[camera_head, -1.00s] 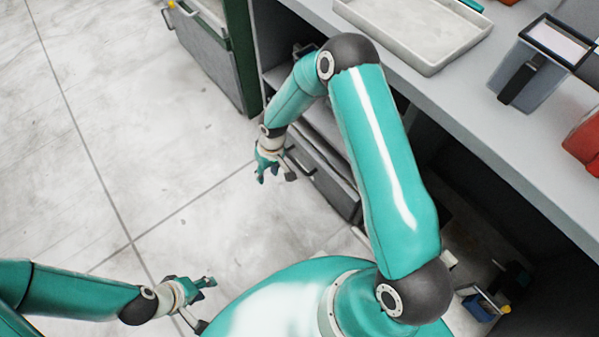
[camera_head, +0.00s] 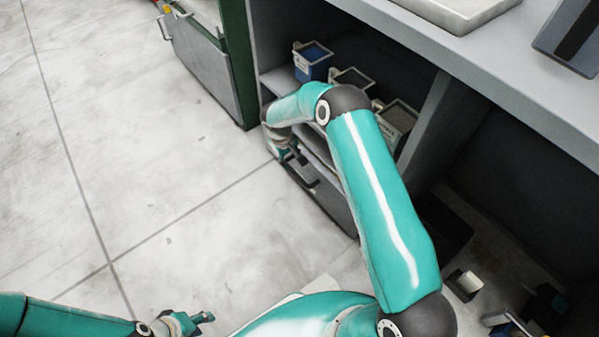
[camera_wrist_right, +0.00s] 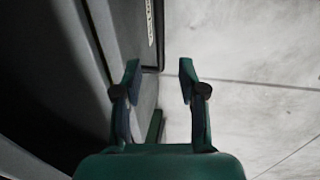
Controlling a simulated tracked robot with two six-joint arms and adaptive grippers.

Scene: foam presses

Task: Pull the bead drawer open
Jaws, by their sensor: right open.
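The bead drawer (camera_head: 335,203) is the grey front low under the bench in the head view, with a dark bar handle (camera_head: 309,183). I cannot tell whether it stands slightly out. My right gripper (camera_head: 290,155) is at the drawer's upper left, close to the handle and partly hidden by its own arm. In the right wrist view my right gripper (camera_wrist_right: 160,85) is open, with nothing between its fingers. A dark handle-like bar (camera_wrist_right: 159,40) lies just beyond the fingertips there, beside a grey front with a pale label. My left gripper (camera_head: 203,318) is low over the floor, away from the drawer.
Several small bins, one of them blue (camera_head: 312,62), stand on the shelf above the drawer. A green-framed grey cabinet (camera_head: 205,55) stands at the upper left. A pale tray (camera_head: 450,8) sits on the bench (camera_head: 500,65). The floor at left is clear.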

